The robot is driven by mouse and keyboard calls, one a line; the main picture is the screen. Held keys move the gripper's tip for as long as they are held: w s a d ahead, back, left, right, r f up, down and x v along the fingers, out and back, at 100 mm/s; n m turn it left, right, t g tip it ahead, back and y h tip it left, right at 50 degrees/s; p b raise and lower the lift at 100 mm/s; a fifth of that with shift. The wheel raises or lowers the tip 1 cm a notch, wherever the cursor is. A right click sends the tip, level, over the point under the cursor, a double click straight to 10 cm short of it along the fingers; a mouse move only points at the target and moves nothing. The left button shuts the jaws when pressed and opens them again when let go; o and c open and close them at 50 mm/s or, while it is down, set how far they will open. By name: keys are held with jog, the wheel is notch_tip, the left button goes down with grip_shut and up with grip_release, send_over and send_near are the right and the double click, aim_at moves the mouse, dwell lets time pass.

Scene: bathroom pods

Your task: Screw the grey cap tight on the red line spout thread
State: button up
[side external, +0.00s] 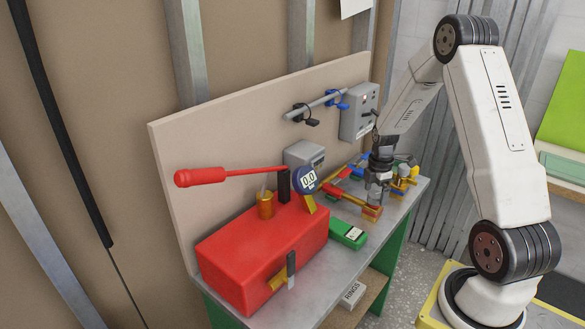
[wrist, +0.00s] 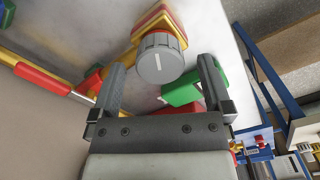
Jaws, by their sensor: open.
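In the side view my gripper (side external: 377,198) points down just above a red-and-orange piece (side external: 372,213) on the bench; the cap is not distinct there. I cannot tell which fitting is the red line spout.
A red pump box (side external: 255,250) with a gauge (side external: 308,179) reading 0.0 and a red lever (side external: 200,177) fills the bench's left. A green box (side external: 348,234) lies near the front edge. Coloured pipes (side external: 340,188) crowd behind my gripper. A grey unit (side external: 359,112) hangs on the backboard.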

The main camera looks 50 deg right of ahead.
aim_at(372, 195)
jog(key=shift+r, duration=3.4)
jog(key=shift+w+a+r, duration=0.1)
jog(key=shift+w+a, duration=0.05)
jog(key=shift+a, duration=0.4)
jog(key=s+a+r+m+t, duration=0.1)
jog(key=a+m, duration=0.5)
jog(key=a, duration=0.7)
jog(key=s+a+m+t, duration=0.1)
jog(key=s+a+m, duration=0.2)
jog(key=a, duration=1)
jog(key=shift+s+a+r+m+t, duration=0.3)
jog(key=shift+s+a+r+m, duration=0.1)
jog(key=shift+m, duration=1.1)
jog(key=shift+c, duration=0.2)
